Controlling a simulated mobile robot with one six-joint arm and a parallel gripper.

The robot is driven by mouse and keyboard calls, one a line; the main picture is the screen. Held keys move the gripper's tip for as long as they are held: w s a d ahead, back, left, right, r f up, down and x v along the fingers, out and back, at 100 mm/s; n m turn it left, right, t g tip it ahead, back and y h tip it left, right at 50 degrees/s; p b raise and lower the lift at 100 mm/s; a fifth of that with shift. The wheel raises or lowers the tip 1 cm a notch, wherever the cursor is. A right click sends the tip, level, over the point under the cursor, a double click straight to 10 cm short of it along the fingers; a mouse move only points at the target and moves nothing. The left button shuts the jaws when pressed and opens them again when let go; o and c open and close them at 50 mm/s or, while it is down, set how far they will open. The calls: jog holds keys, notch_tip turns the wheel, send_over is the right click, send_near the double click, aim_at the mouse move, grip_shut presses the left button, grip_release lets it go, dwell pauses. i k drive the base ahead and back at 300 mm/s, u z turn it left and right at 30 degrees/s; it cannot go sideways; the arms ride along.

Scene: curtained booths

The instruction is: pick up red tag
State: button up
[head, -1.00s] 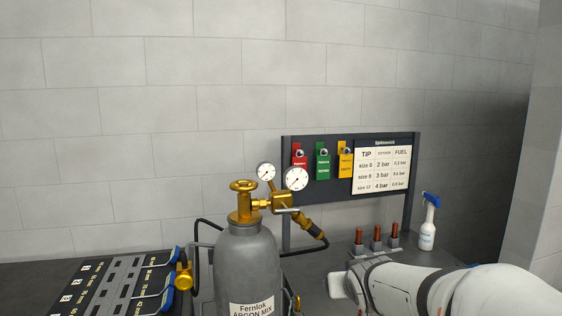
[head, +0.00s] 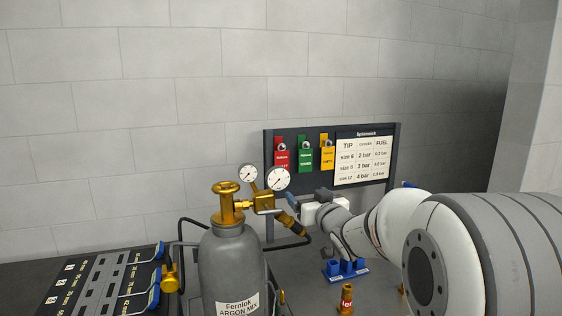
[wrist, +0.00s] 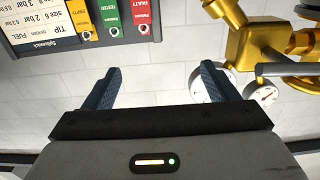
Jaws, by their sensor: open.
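The red tag (head: 281,158) hangs at the left end of a dark board (head: 268,190), left of a green tag (head: 305,158) and a yellow tag (head: 327,157). In the wrist view, which looks upside down, the red tag (wrist: 142,14) is at the top edge, partly cut off, beyond my fingertips. My gripper (wrist: 158,78) is open, with nothing between its blue-grey fingers but the wall behind. In the head view my gripper (head: 293,203) is small and partly overlapped by my arm, in front of and below the board.
A grey gas cylinder (head: 231,265) with a brass regulator and two gauges stands left of my gripper. The brass fitting (wrist: 255,45) is close by in the wrist view. A blue holder (head: 345,272) and a brass piece (head: 346,299) are on the bench below my arm.

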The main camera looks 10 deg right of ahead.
aim_at(281, 157)
jog(key=i, duration=0.95)
